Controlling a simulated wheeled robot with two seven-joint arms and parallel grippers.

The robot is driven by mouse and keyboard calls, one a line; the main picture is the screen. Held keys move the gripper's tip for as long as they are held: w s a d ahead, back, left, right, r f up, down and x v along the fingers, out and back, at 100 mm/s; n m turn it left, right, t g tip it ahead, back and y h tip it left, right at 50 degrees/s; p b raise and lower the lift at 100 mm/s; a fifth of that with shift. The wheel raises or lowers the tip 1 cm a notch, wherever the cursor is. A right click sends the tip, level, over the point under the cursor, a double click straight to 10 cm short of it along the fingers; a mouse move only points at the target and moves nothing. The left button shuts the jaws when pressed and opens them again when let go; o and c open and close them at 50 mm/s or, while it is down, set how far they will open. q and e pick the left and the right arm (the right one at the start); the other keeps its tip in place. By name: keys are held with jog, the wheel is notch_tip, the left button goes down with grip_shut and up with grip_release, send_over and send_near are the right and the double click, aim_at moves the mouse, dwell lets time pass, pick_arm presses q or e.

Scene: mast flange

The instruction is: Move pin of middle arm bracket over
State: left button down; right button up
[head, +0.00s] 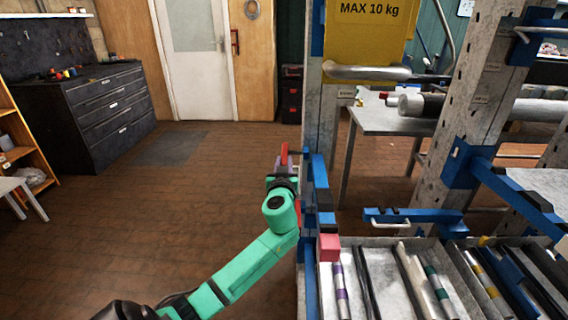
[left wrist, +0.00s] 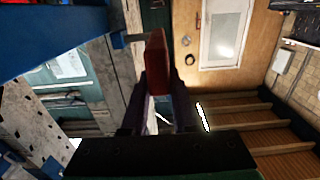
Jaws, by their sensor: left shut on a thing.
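My left gripper (head: 284,160) is beside the left side of the near grey mast (head: 330,125), next to its blue arm bracket (head: 320,172). It is shut on a red pin (head: 284,152), of which only a flat red block shows. In the left wrist view the red pin (left wrist: 157,56) stands up between the fingers (left wrist: 158,100); its lower part is hidden. I cannot tell whether the pin touches the mast or bracket. Another blue bracket (head: 461,165) is on the grey post at right. My right gripper is not in view.
A grey table (head: 385,122) stands behind. The floor (head: 150,220) at left is clear.

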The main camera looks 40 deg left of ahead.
pick_arm(q)
jog(key=shift+d+f, duration=0.1)
jog(key=shift+f, duration=0.05)
dwell(0.3)
jog(key=shift+w+d+b, duration=0.85)
jog(key=shift+d+b, duration=0.05)
jog(key=shift+d, duration=0.15)
jog(key=c, duration=0.7)
grip_release()
jog(key=shift+s, duration=0.1)
jog(key=b+v, duration=0.1)
jog(key=v, duration=1.3)
jog(key=shift+s+d+b, duration=0.15)
jog(key=shift+b, duration=0.2)
